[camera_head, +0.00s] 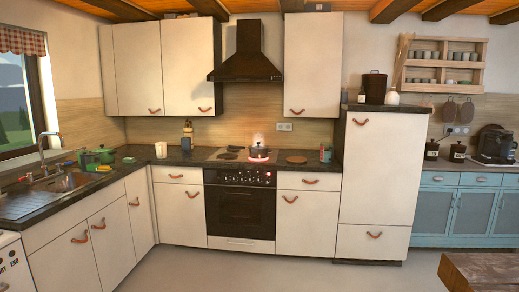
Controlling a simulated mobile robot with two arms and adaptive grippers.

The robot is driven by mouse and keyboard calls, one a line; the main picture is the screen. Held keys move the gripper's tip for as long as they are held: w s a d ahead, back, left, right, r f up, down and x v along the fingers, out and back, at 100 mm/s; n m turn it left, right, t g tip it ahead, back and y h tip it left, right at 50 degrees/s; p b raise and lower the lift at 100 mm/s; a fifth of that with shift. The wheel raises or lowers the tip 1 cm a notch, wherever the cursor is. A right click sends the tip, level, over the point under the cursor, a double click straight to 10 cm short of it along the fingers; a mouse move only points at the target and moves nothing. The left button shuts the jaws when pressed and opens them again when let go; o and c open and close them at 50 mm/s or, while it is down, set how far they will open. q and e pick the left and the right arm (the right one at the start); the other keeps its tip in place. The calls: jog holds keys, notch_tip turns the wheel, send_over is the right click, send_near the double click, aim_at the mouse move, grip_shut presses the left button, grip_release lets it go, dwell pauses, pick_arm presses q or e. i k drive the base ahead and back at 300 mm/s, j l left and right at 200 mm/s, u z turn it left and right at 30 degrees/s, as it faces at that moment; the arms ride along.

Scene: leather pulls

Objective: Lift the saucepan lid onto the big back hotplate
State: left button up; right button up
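The cooktop (216,157) is set in the dark counter above the black oven, beneath the range hood. Dark hotplates (229,151) show on its left side. On its right side a small pale, rounded object (258,141) stands above a red glow (258,159). It may be a saucepan with its lid, but it is too small to tell the parts apart. I cannot make out which hotplate is the big back one. Neither of my grippers is in view.
A wooden table (482,272) is at the lower right. The floor before the oven is clear.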

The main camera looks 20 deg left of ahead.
aim_at(256, 148)
jog(key=i+j+u, duration=0.1)
jog(key=i+u, duration=0.45)
jog(key=i, duration=2.9)
jog(key=i+l+u, duration=0.1)
jog(key=i, duration=1.4)
